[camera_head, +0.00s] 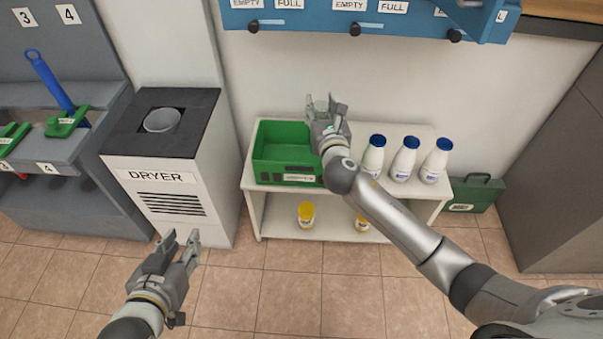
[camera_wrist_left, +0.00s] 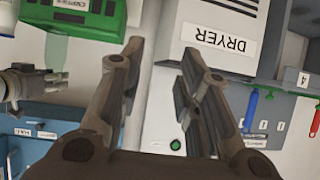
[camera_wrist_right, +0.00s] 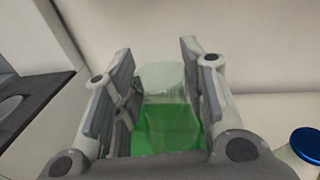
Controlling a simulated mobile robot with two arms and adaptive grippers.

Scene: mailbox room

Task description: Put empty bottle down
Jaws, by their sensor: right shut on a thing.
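My right gripper (camera_head: 322,103) is over the right side of a green crate (camera_head: 262,147) on a white shelf unit. In the right wrist view its fingers (camera_wrist_right: 155,75) are shut on a clear, empty-looking bottle (camera_wrist_right: 166,84), with green showing through and behind it. The bottle cannot be made out in the head view. Whether it touches the crate floor, I cannot tell. The crate also shows in the left wrist view (camera_wrist_left: 113,20). My left gripper (camera_head: 180,242) is open and empty in front of the dryer; its fingers also show in the left wrist view (camera_wrist_left: 160,55).
Several white bottles with blue caps (camera_head: 405,160) stand on the shelf top, right of my right gripper. Yellow-capped jars (camera_head: 306,213) are on the lower shelf. The dryer (camera_head: 168,187) stands to the left. A blue rack (camera_head: 370,20) hangs above. A green case (camera_head: 477,194) sits at right.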

